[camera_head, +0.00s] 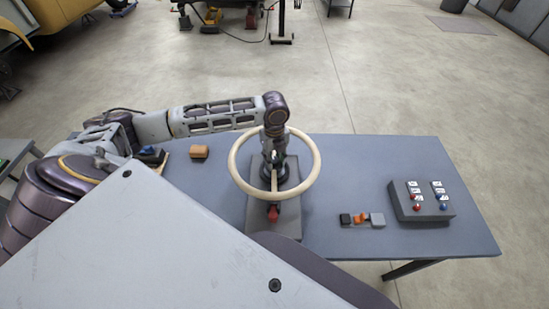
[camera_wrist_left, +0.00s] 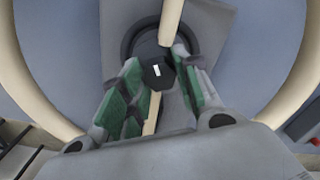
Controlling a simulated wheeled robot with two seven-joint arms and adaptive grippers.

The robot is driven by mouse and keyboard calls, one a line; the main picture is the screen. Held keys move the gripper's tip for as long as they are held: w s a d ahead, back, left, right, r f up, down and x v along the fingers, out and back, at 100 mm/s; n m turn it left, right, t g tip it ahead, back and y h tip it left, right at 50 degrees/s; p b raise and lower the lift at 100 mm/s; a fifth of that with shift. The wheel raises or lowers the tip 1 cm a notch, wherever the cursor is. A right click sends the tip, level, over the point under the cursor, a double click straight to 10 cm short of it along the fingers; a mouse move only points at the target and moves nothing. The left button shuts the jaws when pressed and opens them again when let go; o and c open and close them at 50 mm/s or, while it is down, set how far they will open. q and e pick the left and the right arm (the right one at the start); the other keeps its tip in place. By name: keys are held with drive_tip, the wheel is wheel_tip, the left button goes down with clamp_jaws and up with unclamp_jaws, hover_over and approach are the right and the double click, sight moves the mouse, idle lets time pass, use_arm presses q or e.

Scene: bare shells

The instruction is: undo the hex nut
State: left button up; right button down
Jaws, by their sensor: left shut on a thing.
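The hex nut (camera_wrist_left: 156,76) is dark with a small white mark on top and sits at the middle of a cream handwheel (camera_wrist_left: 287,95). In the wrist view, the green-padded fingers of my left gripper (camera_wrist_left: 160,68) stand on either side of the nut, shut on it. In the head view, my left gripper (camera_head: 273,160) points down inside the ring of the handwheel (camera_head: 316,165), and the nut is hidden behind it. The wheel's cream spoke passes under the nut. My right gripper is not in view.
The wheel's grey base plate (camera_head: 288,222) rests on the blue-grey table (camera_head: 345,160). To the right are small dark, orange and grey blocks (camera_head: 361,219) and a switch box (camera_head: 421,203). An orange-brown block (camera_head: 199,152) lies to the left. The table's back right is clear.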

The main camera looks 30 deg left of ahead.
sight(274, 160)
use_arm(q)
drive_tip(key=o, duration=1.1)
drive_tip(key=shift+c, duration=0.2)
drive_tip(key=shift+r, duration=0.1)
wheel_tip(274, 160, up, 12)
